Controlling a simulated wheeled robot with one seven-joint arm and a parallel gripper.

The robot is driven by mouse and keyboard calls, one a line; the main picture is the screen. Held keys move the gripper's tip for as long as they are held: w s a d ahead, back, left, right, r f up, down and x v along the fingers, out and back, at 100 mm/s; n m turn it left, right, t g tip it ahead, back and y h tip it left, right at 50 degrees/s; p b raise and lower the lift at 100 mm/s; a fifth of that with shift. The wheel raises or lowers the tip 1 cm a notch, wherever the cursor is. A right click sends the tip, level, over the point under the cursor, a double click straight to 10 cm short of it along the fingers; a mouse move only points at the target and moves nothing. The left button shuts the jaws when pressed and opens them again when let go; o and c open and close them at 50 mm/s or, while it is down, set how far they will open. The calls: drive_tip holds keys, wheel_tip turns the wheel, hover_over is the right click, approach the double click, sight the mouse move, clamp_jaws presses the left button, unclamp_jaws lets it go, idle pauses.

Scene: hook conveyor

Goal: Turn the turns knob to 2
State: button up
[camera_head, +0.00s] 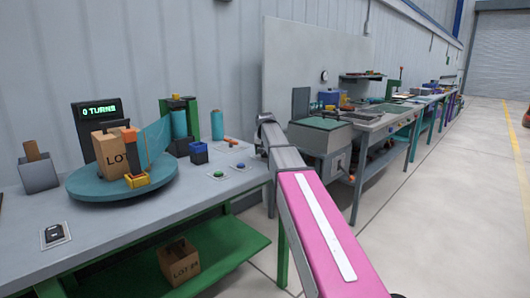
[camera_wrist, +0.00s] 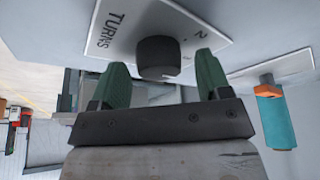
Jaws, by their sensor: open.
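In the wrist view the black, round turns knob (camera_wrist: 158,57) stands on a white plate (camera_wrist: 122,22) marked "TURNS", with a "2" at its right. The knob's pointer is not clear to see. My gripper (camera_wrist: 161,66) is open, with one green finger on each side of the knob. I cannot tell whether the fingers touch it. In the head view a dark display (camera_head: 98,111) reads "0 TURNS" in green. My gripper and the turns knob cannot be made out there.
A teal cylinder with an orange end (camera_wrist: 273,117) is right of the knob in the wrist view. A black switch on a plate (camera_head: 54,235) lies at the bench's front left.

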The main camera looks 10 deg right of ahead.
drive_tip(key=shift+f, duration=0.1)
drive_tip(key=c, duration=0.9)
drive_tip(key=shift+c, duration=0.2)
drive_tip(key=shift+n, duration=0.3)
drive_tip(key=n+y, duration=0.2)
drive_tip(key=n, duration=0.3)
drive_tip(key=shift+d, duration=0.1)
drive_tip(key=n+y, duration=0.1)
drive_tip(key=n, duration=0.2)
drive_tip(key=n+g+y, duration=0.1)
drive_tip(key=n, duration=0.2)
drive_tip(key=shift+w+d+g, duration=0.1)
drive_tip(key=shift+g, duration=0.2)
drive_tip(key=shift+n, duration=0.3)
drive_tip(key=o, duration=0.9)
